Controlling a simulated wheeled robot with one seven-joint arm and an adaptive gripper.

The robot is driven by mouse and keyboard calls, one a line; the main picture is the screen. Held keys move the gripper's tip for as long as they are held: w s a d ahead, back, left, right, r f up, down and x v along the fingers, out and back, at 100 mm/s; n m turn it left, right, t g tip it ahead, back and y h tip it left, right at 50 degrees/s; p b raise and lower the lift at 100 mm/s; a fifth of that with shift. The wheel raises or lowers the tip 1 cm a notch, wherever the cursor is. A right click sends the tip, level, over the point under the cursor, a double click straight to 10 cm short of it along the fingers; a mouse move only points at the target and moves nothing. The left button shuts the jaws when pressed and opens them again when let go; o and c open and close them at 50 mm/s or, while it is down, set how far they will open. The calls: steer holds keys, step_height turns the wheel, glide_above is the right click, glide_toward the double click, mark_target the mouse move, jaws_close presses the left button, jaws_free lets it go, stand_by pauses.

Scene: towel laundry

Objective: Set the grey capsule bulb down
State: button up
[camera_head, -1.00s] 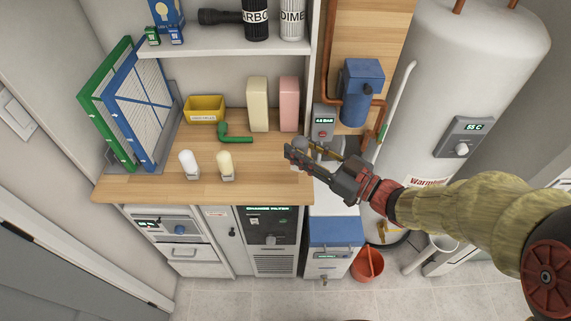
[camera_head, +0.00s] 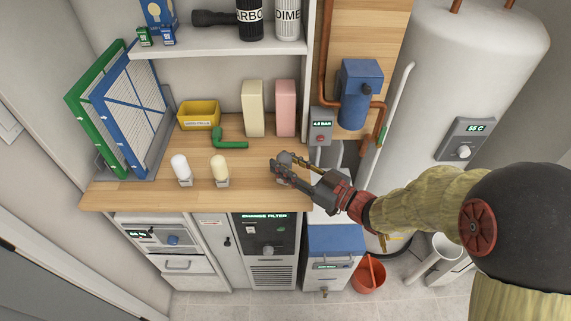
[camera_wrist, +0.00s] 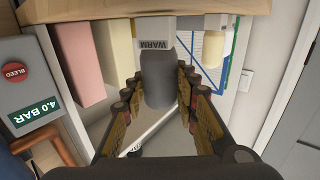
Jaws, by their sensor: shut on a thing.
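The grey capsule bulb (camera_wrist: 158,80) is between the fingers of my gripper (camera_wrist: 157,95) in the wrist view. Its pale base, labelled WARM (camera_wrist: 154,28), points to the wooden counter (camera_wrist: 90,9) at the top of that picture. In the head view my gripper (camera_head: 282,172) is at the right part of the counter (camera_head: 150,193), shut on the bulb, whose rounded grey top (camera_head: 285,157) shows just behind the fingers. I cannot tell whether the base touches the wood. A white bulb (camera_head: 180,166) and a cream bulb (camera_head: 220,166) stand to the left.
A green pipe elbow (camera_head: 232,144), yellow bin (camera_head: 199,115), cream box (camera_head: 253,108) and pink box (camera_head: 286,108) are behind. Filter frames (camera_head: 128,110) stand at left. Bare wood lies between the cream bulb and my gripper. A grey gauge box (camera_head: 320,126) is close at right.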

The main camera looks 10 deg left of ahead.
steer(key=shift+f, duration=0.2)
steer(key=o, duration=1.2)
steer(key=shift+c, duration=0.2)
steer(key=shift+r, duration=0.1)
steer(key=shift+d+r, duration=0.1)
steer(key=shift+r, duration=0.05)
steer(key=p+v, duration=0.3)
steer(key=v, duration=0.9)
steer(key=shift+p, duration=0.4)
